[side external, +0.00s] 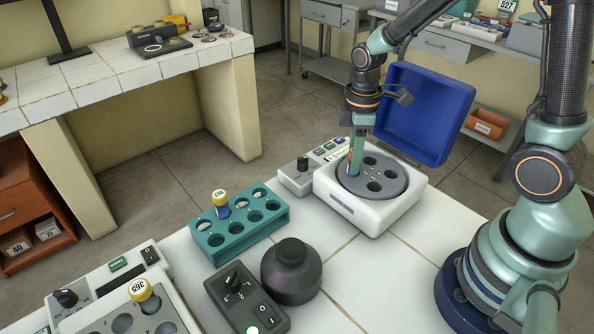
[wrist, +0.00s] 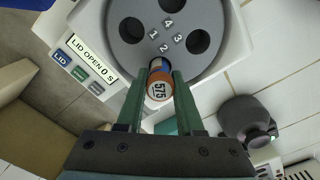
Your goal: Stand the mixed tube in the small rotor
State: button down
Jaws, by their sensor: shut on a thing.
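The held tube, with an orange cap marked 575 (wrist: 160,87), stands between my gripper's fingers (wrist: 158,98). In the side view the tube (side external: 351,167) is nearly upright at the left part of the small grey rotor (side external: 355,188), its lower end at or in a hole there; how deep it sits is hidden. My gripper (side external: 356,150) is shut on the tube. The rotor (wrist: 217,22) has numbers 1 to 4; its three other visible holes look empty.
The white centrifuge (side external: 370,220) has its blue lid (side external: 425,110) open behind the rotor; its panel reads LID OPEN. A teal rack (side external: 240,243) holds a yellow-capped tube (side external: 221,205). Another yellow-capped tube, marked 365 (side external: 141,292), stands front left. A dark round device (side external: 291,272) stands in front.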

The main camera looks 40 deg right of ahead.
jog(key=shift+c, duration=0.7)
grip_release()
jog(key=shift+r, duration=3.75)
